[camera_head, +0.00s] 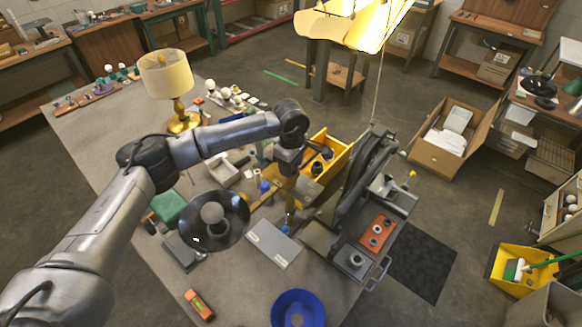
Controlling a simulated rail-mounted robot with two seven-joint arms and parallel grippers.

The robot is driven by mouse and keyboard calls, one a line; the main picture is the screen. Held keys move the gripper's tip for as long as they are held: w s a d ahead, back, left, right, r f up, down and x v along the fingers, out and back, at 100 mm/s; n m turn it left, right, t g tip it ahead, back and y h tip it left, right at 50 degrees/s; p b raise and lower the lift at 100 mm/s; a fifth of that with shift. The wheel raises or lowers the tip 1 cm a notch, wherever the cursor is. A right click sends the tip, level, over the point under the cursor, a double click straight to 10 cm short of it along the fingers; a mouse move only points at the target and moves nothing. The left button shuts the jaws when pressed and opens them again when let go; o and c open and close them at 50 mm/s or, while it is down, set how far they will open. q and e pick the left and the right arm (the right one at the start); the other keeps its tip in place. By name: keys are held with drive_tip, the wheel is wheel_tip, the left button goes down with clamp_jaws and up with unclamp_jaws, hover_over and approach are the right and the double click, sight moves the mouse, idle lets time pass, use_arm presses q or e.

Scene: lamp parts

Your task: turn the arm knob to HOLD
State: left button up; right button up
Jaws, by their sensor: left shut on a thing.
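My left gripper (286,182) reaches in from the left over the middle of the bench, pointing down. It is shut on a small part, which looks like the arm knob; its jaws hide that part, and I cannot read its setting or any HOLD mark. A dark jointed arm structure (365,180) stands to the right of the gripper. My right gripper does not show.
A yellow bin (335,150) sits just right of the gripper. A brass table lamp (166,75) stands behind my forearm. A grey flat box (273,243), a blue bowl (298,310) and an orange level (199,304) lie in front. The bench's front left is fairly clear.

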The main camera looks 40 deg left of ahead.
use_arm(q)
drive_tip(key=shift+r+m, duration=0.1)
drive_tip(key=shift+m, duration=0.6)
drive_tip(key=o, duration=0.9)
drive_tip(key=shift+b, duration=0.3)
drive_tip(key=shift+r+b, duration=0.8)
drive_tip(key=shift+r, duration=6.05)
